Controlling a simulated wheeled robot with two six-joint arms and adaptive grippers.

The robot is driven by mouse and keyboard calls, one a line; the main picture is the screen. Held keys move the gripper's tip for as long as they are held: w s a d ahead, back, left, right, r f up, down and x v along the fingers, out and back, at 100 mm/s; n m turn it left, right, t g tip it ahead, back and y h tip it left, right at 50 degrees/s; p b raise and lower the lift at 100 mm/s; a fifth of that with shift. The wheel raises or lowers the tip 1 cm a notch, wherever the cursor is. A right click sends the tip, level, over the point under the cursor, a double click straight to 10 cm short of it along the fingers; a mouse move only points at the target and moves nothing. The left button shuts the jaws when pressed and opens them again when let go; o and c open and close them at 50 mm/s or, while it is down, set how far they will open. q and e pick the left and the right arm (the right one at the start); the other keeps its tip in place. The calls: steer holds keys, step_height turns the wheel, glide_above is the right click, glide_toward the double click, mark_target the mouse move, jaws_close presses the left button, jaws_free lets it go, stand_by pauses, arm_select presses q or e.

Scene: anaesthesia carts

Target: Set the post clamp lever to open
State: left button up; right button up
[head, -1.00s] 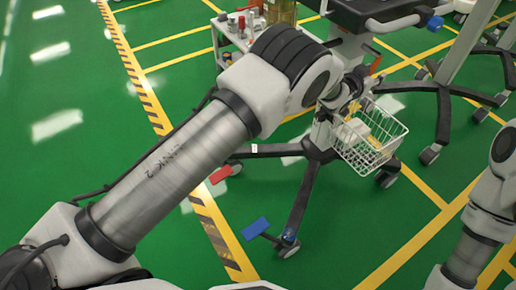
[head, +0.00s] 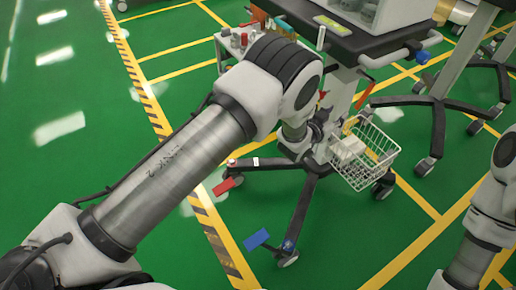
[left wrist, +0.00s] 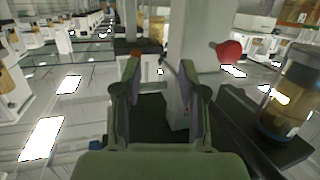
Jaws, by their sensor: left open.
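The cart's light grey post (head: 342,92) stands under the dark work surface. A red lever-like part (head: 364,95) shows just right of the post in the head view; I cannot tell its setting. In the left wrist view the post (left wrist: 188,50) rises ahead, with a red rounded knob (left wrist: 230,53) to its right. My left gripper (left wrist: 160,105) is open, its two fingers apart, with the post beyond and slightly right. In the head view the left gripper (head: 322,122) is low by the post, partly hidden by my wrist. Contact with the lever is not visible. My right gripper is out of frame.
A white wire basket (head: 365,155) hangs at the post's right. The cart's dark wheeled legs (head: 300,205) spread below, with red (head: 227,186) and blue (head: 256,238) pedals. A side tray (head: 232,45) holds small items. Other carts stand at right; open green floor lies left.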

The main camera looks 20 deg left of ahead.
arm_select(q)
steer(key=s+a+f+n+g+y+p, duration=0.1)
steer(key=s+a+f+g+y+p, duration=0.1)
steer(key=s+a+p, duration=0.4)
steer(key=s+a+f+n+g+y+p, duration=0.1)
steer(key=s+a+g+p, duration=0.4)
steer(key=s+a, duration=0.5)
steer(key=s+f+y, duration=0.1)
steer(key=s, duration=0.3)
steer(key=shift+s+f+n+g+y+p, duration=0.25)
steer(key=shift+s+n+g+y+p, duration=0.05)
steer(key=shift+s+n+y+p, duration=0.1)
steer(key=shift+a, duration=0.1)
